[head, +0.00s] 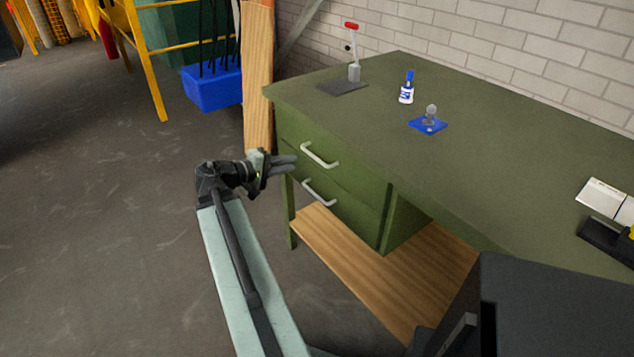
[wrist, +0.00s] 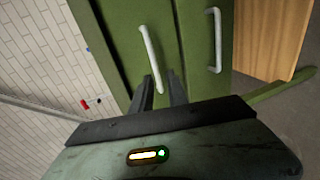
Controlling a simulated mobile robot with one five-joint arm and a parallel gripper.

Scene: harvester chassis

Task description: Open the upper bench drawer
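The green bench has two stacked drawers, both looking shut. The upper drawer (head: 345,179) has a pale bar handle (head: 319,156), which also shows in the wrist view (wrist: 150,58). The lower drawer's handle (head: 319,193) also shows in the wrist view (wrist: 216,40). My gripper (head: 296,164) is just left of the upper handle in the head view. In the wrist view, my gripper's fingers (wrist: 161,80) are apart, and the near end of the upper handle shows between them. I cannot tell whether they touch it. Nothing is held.
The green bench top (head: 480,150) carries a glue bottle (head: 407,90), a blue-based part (head: 428,124) and a red-handled lever tool (head: 353,66). A wooden lower shelf (head: 390,270) lies under the drawers. A wooden board (head: 258,80) stands beside the bench. Floor at left is clear.

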